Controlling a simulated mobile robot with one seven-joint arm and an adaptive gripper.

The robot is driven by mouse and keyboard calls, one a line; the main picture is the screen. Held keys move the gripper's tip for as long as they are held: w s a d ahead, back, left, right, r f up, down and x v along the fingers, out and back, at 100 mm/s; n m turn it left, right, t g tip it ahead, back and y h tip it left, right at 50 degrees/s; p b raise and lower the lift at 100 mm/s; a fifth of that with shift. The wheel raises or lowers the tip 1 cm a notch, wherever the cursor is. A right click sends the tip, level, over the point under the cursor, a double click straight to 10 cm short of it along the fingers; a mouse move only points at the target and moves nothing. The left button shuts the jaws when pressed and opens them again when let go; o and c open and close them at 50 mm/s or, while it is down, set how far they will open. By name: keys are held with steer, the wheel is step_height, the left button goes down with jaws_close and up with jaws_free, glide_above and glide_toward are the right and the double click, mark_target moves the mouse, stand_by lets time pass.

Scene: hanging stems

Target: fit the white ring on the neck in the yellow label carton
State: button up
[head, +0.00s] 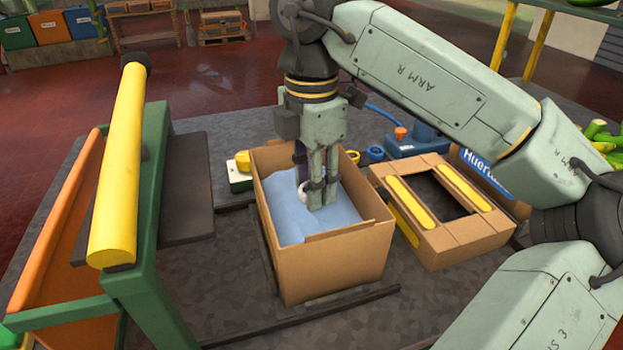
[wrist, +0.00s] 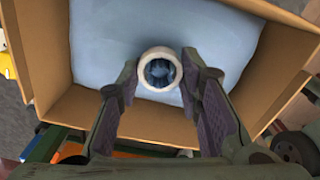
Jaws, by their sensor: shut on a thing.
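The white ring (wrist: 144,80) sits between the two fingertips of my gripper (wrist: 161,76) in the wrist view, and the gripper is shut on it. Dark blue folded material (wrist: 160,72) shows through the ring; I cannot tell whether the ring is around it or only above it. In the head view my gripper (head: 318,190) points down inside an open brown carton (head: 340,262), and the ring (head: 303,193) shows at its left side. A pale blue liner (head: 345,215) fills the carton. The neck is not clearly seen.
A low cardboard frame (head: 460,248) with yellow strips and a dark opening stands right of the carton. A green stand with a yellow roller (head: 118,165) is at left. Blue and yellow rings and a blue device (head: 415,142) lie behind. Dark rails edge the carton.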

steer(key=shift+f+b, duration=0.55)
steer(key=shift+f, duration=0.05)
stand_by(0.5)
stand_by(0.3)
steer(key=o, duration=0.8)
steer(key=shift+o, duration=0.2)
steer(key=o, duration=0.4)
steer(key=shift+r, duration=0.25)
steer(key=shift+r+p, duration=0.9)
steer(key=shift+r, duration=0.35)
steer(key=shift+r, duration=0.1)
